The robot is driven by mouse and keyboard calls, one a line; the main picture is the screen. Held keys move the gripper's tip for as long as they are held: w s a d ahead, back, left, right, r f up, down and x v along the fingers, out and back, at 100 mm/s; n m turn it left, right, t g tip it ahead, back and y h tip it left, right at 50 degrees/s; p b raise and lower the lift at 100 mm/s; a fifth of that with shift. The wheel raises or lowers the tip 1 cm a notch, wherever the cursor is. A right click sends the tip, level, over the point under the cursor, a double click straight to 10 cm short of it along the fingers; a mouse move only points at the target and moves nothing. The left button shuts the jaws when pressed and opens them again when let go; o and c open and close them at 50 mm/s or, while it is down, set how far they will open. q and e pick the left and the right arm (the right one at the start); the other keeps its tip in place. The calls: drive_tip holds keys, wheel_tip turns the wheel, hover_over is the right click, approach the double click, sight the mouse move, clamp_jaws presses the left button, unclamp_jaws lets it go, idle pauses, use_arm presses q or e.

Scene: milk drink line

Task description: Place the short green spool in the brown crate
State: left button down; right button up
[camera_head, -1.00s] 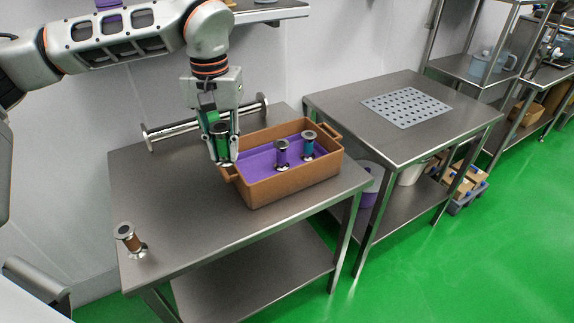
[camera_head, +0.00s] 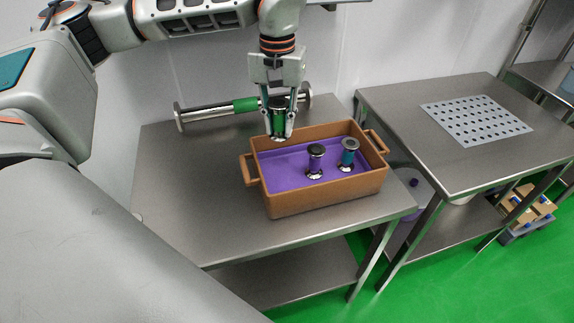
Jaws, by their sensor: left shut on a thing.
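My left gripper (camera_head: 280,131) points down and is shut on the short green spool (camera_head: 278,118), which it holds upright between its fingers. The spool is over the back left part of the brown crate (camera_head: 325,197), near the back wall; I cannot tell exactly how high its lower end is. The crate has a purple floor and a handle at each end. Inside it stand a spool with a purple middle (camera_head: 315,160) and a spool with a teal middle (camera_head: 348,156), both upright. My right gripper is not in view.
A long spool with a green middle (camera_head: 245,104) lies on the steel table (camera_head: 195,190) behind the crate. A second steel table (camera_head: 400,117) to the right bears a perforated grey plate (camera_head: 476,120). My own arm covers the table's front left.

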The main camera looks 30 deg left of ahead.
use_arm(q)
wheel_tip(320, 180, down, 13)
drive_tip(key=shift+w+r, duration=0.1)
drive_tip(key=shift+f, duration=0.45)
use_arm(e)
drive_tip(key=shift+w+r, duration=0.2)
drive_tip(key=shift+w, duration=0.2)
use_arm(q)
drive_tip(key=shift+f, duration=0.6)
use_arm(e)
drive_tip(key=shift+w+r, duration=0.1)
use_arm(q)
drive_tip(key=c, duration=1.8)
unclamp_jaws()
drive_tip(key=shift+r, duration=0.1)
